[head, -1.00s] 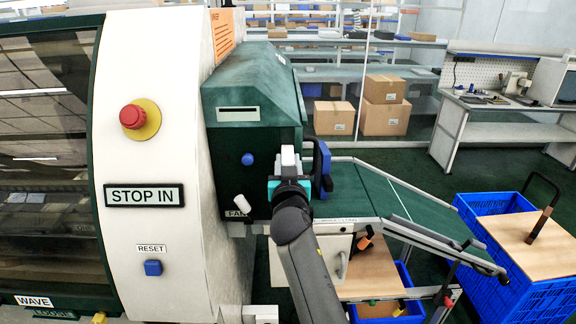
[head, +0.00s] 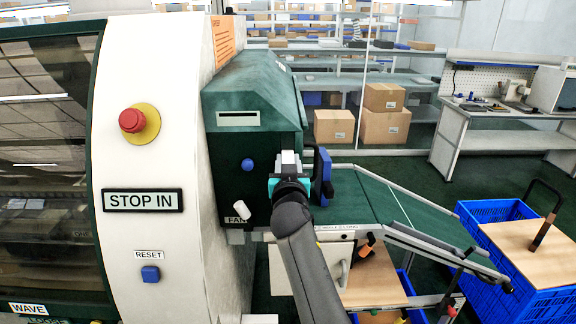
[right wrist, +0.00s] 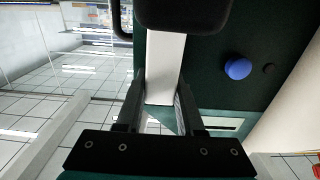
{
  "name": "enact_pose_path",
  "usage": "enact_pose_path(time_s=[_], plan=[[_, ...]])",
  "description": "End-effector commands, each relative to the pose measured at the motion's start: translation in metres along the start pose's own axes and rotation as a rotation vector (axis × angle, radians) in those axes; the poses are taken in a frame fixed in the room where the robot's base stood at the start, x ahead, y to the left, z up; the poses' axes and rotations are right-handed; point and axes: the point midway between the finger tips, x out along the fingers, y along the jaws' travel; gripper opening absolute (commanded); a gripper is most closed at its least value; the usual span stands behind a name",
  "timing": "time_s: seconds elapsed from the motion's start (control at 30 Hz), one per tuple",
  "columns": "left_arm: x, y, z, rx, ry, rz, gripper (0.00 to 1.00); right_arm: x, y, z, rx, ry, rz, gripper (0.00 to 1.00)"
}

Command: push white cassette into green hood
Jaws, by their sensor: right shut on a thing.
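The green hood (head: 245,92) is fixed to the right side of the white machine, with a blue knob (head: 248,165) and a pale plate on its face. My right gripper (head: 289,170) is at the hood's front right. It is shut on the white cassette (head: 288,157), which shows as a small pale end above the jaws. In the right wrist view the cassette (right wrist: 165,62) is a white bar between the fingers, beside the dark green hood face. Its far end is hidden behind a black block, so I cannot tell how deep it sits. My left gripper is not in view.
A blue bracket-like part (head: 323,176) stands just right of my gripper. A green sloping conveyor (head: 365,205) runs right toward blue crates (head: 545,285). The white machine panel (head: 150,75) with a red stop button (head: 132,120) is at left.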

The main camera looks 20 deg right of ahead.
Motion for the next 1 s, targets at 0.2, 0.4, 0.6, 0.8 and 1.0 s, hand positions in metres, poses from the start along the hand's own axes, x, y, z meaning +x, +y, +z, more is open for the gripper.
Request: enact_pose_path(time_s=[0.2, 0.4, 0.6, 0.8, 1.0], plan=[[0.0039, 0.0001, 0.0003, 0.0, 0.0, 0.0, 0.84, 0.0058, 0.0002, -0.0002, 0.0, 0.001, 0.0, 0.0], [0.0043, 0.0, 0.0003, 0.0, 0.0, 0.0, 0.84, 0.0074, 0.0002, -0.0007, 0.0, 0.001, 0.0, 0.49], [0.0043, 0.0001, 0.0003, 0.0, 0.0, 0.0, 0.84, 0.0072, 0.0001, -0.0003, 0.0, 0.0, 0.0, 0.72], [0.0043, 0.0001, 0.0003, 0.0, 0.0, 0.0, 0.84, 0.0071, 0.0001, 0.0005, 0.0, -0.002, 0.0, 0.72], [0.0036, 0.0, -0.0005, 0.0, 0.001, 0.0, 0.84, 0.0078, 0.0016, 0.0004, 0.001, -0.002, -0.001, 0.72]])
